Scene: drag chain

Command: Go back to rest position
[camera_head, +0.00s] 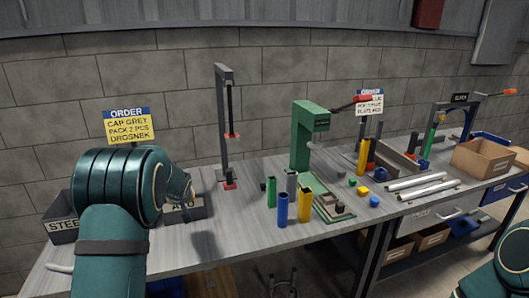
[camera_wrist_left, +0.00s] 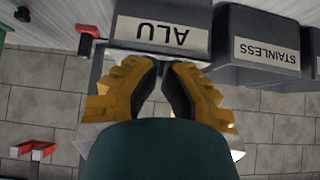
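My left arm reaches in from the left in the head view, with the left gripper (camera_head: 187,190) above and behind a dark bin (camera_head: 193,212) whose label is partly covered. In the left wrist view the gripper (camera_wrist_left: 162,70) shows two yellow fingers with black pads, a narrow gap between the tips and nothing held. The bin labelled ALU (camera_wrist_left: 160,33) lies just beyond the fingertips there. Only a part of my right arm shows at the lower right of the head view; its gripper is out of view.
A bin labelled STEEL (camera_head: 62,229) stands left of my arm. Colored tubes (camera_head: 282,210), a green press (camera_head: 303,137) and a dark post stand (camera_head: 222,125) are on the grey bench (camera_head: 240,245). Cardboard boxes (camera_head: 482,157) sit at the right. The front of the bench is clear.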

